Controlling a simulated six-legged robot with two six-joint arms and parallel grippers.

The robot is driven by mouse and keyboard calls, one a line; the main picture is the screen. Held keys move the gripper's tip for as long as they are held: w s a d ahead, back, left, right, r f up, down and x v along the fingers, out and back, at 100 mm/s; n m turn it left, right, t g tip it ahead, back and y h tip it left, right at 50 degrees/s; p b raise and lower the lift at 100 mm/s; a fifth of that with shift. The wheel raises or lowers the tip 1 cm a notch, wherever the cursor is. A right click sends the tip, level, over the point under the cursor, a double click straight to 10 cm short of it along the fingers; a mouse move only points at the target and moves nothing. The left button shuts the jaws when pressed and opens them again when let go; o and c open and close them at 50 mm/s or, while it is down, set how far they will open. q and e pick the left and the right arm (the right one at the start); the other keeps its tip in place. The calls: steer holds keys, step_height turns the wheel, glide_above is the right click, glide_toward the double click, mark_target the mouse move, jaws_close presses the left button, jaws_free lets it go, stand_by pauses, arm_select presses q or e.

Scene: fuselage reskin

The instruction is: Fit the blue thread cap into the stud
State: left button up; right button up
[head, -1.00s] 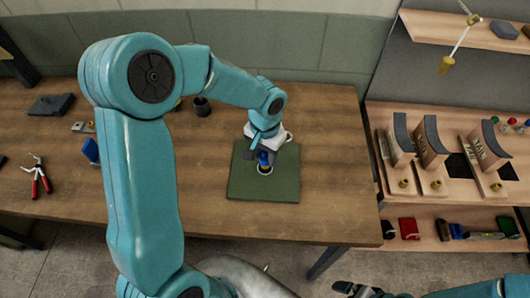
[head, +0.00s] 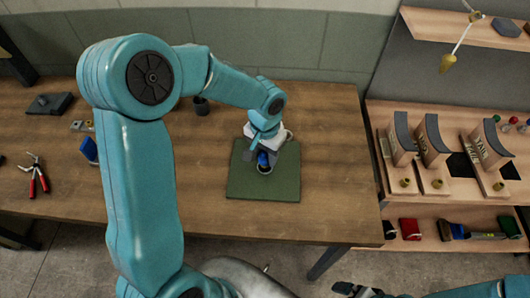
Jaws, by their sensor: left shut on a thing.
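My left gripper (head: 262,152) reaches down over the green mat (head: 262,188) on the table and is shut on the blue thread cap (head: 263,160). The cap is at the stud (head: 265,170), a small round piece on the mat that is mostly hidden under the cap and the fingers. I cannot tell how deep the cap sits in it. My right gripper (head: 358,290) shows only partly at the bottom edge, away from the table, and its fingers are unclear.
Red-handled pliers (head: 39,178), a dark block (head: 50,103) and a blue item (head: 89,149) lie on the table's left side. A shelf (head: 440,189) with labelled pieces is at the right. The table right of the mat is clear.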

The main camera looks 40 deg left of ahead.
arm_select(q)
steer(key=shift+f+b, duration=0.75)
steer(key=shift+f, duration=0.15)
steer(key=o, duration=1.2)
steer(key=shift+r, duration=0.15)
steer(key=shift+r+p, duration=1.8)
steer(key=shift+r, duration=0.65)
steer(key=shift+f, duration=0.1)
steer(key=shift+s, duration=0.15)
